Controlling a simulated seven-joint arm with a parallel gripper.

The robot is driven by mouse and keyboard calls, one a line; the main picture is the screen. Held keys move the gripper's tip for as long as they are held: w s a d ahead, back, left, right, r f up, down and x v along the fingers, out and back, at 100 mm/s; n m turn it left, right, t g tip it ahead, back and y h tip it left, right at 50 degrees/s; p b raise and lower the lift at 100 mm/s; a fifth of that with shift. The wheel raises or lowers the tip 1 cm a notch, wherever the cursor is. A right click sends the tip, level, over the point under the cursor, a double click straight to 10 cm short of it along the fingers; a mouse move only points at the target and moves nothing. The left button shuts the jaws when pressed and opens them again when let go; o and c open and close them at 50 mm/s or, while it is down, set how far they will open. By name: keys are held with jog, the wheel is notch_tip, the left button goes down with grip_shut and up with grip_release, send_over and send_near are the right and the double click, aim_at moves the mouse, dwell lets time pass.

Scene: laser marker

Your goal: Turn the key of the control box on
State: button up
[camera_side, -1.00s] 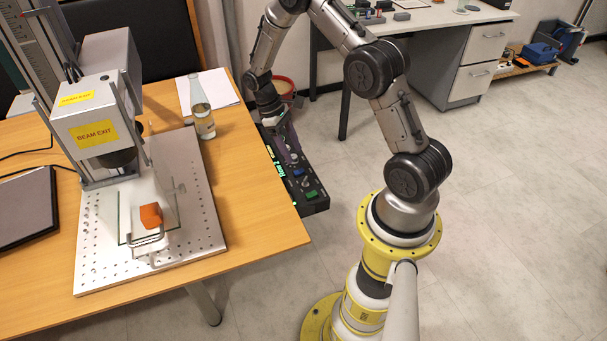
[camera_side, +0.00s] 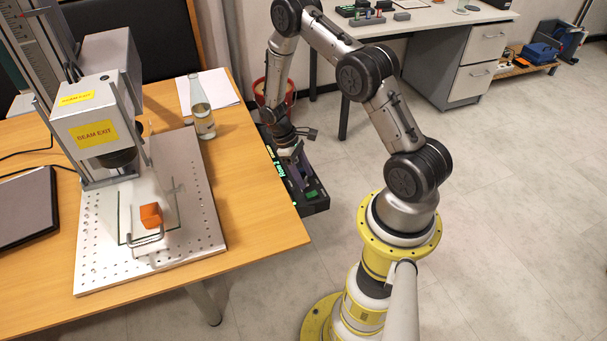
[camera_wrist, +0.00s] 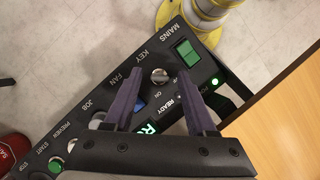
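The black control box (camera_side: 316,207) hangs at the right edge of the wooden table in the side view; its panel (camera_wrist: 205,66) fills the wrist view's middle. The silver key switch (camera_wrist: 159,75) sits between the KEY and ON labels. Whether it points at ON is too small to tell. My gripper (camera_wrist: 160,84) is open, its two dark fingers either side of the key in the picture. I see no contact, and the height gap cannot be told. In the side view my gripper (camera_side: 303,170) is over the box, hiding part of the panel.
The panel has a green mains switch (camera_wrist: 187,52), a lit green lamp (camera_wrist: 214,82), a blue fan switch (camera_wrist: 139,105) and a job knob (camera_wrist: 97,118). A partly hidden green display (camera_wrist: 148,128) is lit. The table (camera_side: 255,225) and bottle (camera_side: 202,108) are close to the left.

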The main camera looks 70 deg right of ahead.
grip_shut()
jog(key=shift+m, duration=0.3)
jog(key=m+y, duration=0.1)
jog(key=m, duration=0.3)
jog(key=shift+d+y, duration=0.2)
jog(key=shift+y, duration=0.2)
jog(key=m+t+y, duration=0.1)
jog(key=m, duration=0.3)
jog(key=shift+s, duration=0.1)
jog(key=m, duration=0.2)
jog(key=m+t+y, duration=0.1)
jog(key=m, duration=0.1)
jog(key=shift+s+d+m+t, duration=0.1)
jog(key=shift+m+t, duration=0.2)
jog(key=m+t, duration=0.1)
jog(key=m, duration=0.3)
jog(key=shift+s+m+t+y, duration=0.1)
jog(key=shift+m+t+y, duration=0.2)
jog(key=shift+t, duration=0.1)
